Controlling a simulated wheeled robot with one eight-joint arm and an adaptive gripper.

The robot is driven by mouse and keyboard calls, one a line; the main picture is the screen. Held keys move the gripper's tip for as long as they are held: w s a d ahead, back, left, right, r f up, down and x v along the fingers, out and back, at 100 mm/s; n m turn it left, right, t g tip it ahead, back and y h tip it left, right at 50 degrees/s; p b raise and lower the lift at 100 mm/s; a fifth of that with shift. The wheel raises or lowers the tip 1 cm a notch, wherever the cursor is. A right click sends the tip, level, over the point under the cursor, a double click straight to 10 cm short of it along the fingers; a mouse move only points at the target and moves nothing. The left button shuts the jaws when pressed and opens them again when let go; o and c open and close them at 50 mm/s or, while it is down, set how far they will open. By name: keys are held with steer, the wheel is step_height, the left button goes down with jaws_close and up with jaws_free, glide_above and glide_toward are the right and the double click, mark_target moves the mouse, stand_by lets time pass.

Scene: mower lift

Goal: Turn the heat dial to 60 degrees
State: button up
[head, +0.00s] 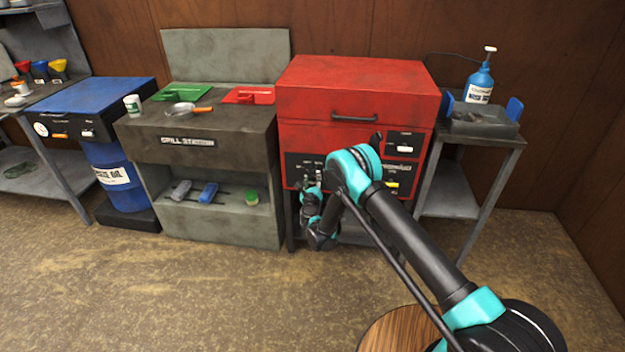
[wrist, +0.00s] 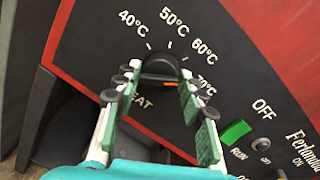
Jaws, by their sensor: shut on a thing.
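The black heat dial (wrist: 160,66) sits on the dark panel (wrist: 95,45), with white tick marks and labels for 40, 50, 60 and 70 degrees fanned around its top. My gripper (wrist: 157,77) has one green-padded finger on each side of the dial and is shut on it. A small orange mark shows between the fingers, just below the dial's top. I cannot clearly tell which label the dial points at. In the head view, my gripper (head: 312,188) is at the lower left front of the red cabinet (head: 355,85), and the dial is hidden there.
A lit green RUN switch (wrist: 234,132) and a small OFF/ON toggle (wrist: 261,144) are right of the dial, close to my right finger. In the head view, the grill station (head: 215,120) stands left of the cabinet and a grey side table (head: 490,143) stands right. The floor in front is open.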

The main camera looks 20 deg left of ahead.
steer(key=n, duration=0.5)
steer(key=shift+n, duration=0.3)
steer(key=shift+h, duration=0.4)
steer(key=o, duration=1.1)
steer(key=shift+r, duration=0.1)
steer(key=shift+o, duration=0.2)
step_height(320, 180, up, 10)
